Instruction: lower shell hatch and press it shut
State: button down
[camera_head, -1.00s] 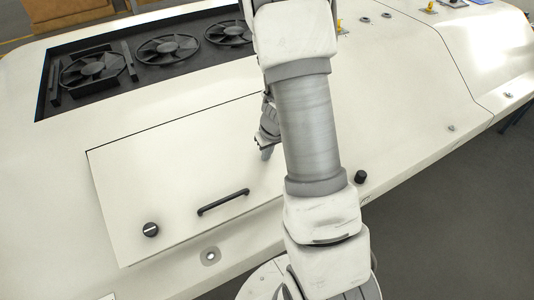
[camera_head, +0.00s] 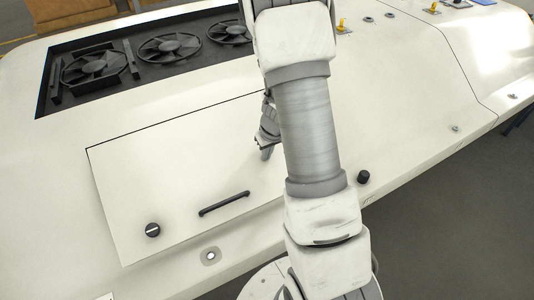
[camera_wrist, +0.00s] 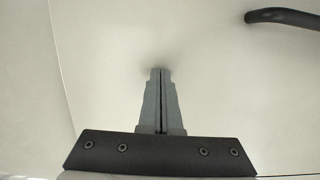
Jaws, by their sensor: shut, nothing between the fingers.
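The shell hatch (camera_head: 170,165) is a pale panel on the white shell. It lies down, looking about level with the shell around it, with a dark gap along its far edge. It has a black bar handle (camera_head: 224,203) and a round black knob (camera_head: 152,230) near its front edge. My gripper (camera_head: 266,152) is over the right part of the hatch, partly hidden by my arm. In the wrist view my gripper (camera_wrist: 161,72) is shut and empty, fingertips at or very close to the pale surface. The handle's end (camera_wrist: 285,16) shows at upper right.
Behind the hatch is a dark recess with several fans (camera_head: 94,68). A round metal fitting (camera_head: 210,255) sits on the shell in front of the hatch. A black knob (camera_head: 363,177) stands right of my arm. Yellow-based fittings (camera_head: 341,26) are at the back.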

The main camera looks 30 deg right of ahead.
jog(key=shift+f, duration=0.1)
jog(key=shift+w+f+b, duration=0.55)
jog(key=shift+f+b, duration=0.1)
jog(key=shift+f, duration=0.2)
jog(key=shift+w+f+b, duration=0.45)
jog(key=shift+f+b, duration=0.2)
jog(key=shift+s+r+p, duration=0.4)
jog(key=shift+s+r, duration=0.25)
jog(key=shift+r, duration=0.35)
jog(key=shift+s+r+p, duration=0.35)
jog(key=shift+s+r, duration=0.3)
jog(key=shift+r, duration=0.35)
jog(key=shift+s+r+p, duration=0.4)
jog(key=shift+s+r, duration=0.25)
jog(key=shift+r, duration=0.35)
